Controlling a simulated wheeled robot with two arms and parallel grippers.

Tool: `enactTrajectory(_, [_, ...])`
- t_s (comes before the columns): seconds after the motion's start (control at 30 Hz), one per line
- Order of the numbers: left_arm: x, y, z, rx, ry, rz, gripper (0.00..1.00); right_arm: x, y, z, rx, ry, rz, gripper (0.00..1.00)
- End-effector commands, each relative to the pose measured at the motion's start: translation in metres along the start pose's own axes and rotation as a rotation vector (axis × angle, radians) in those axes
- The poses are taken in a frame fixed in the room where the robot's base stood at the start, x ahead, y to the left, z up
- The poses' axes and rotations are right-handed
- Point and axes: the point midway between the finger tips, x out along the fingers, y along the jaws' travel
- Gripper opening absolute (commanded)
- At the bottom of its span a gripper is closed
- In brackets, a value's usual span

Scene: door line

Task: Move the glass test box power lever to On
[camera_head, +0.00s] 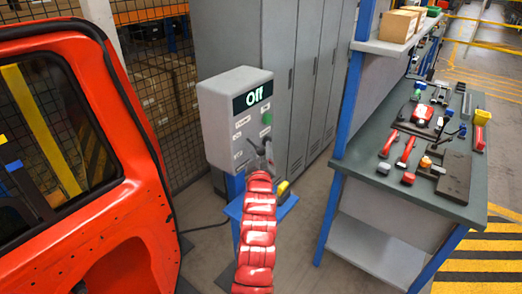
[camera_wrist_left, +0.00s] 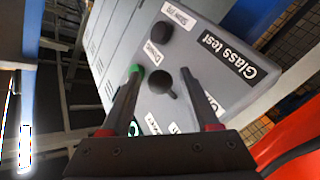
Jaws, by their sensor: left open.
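The grey glass test box (camera_head: 222,125) stands on a blue stand, and its display (camera_head: 252,96) reads "Off". My left gripper (camera_head: 264,155) is at the lower front of the box. In the left wrist view the gripper (camera_wrist_left: 160,72) is open, its two dark fingers pointing at the box face (camera_wrist_left: 215,75). A dark rounded handle (camera_wrist_left: 161,84), which looks like the power lever, shows between the fingers; I cannot tell whether they touch it. A green button (camera_wrist_left: 138,70) is partly hidden by one fingertip. My right gripper is not in view.
A red car door (camera_head: 150,200) stands close on the left. Grey lockers (camera_head: 300,80) are behind the box. A workbench (camera_head: 400,180) with tools is on the right. A black knob (camera_wrist_left: 161,33) sits on the box face beside a "Slow Up" label.

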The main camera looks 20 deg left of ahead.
Motion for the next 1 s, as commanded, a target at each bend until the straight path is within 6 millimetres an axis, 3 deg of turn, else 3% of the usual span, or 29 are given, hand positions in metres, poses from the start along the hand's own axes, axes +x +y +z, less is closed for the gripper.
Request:
enactTrajectory(0.4, [0.0062, -0.0002, 0.0008, 0.001, -0.002, 0.0, 0.6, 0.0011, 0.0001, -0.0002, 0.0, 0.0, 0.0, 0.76])
enactTrajectory(0.73, [0.006, -0.0003, 0.001, 0.001, -0.002, 0.0, 0.0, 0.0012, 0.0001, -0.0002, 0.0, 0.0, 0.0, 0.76])
enactTrajectory(1.0, [0.006, -0.0003, 0.0011, 0.001, -0.002, 0.0, 0.0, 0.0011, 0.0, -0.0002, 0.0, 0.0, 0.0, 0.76])
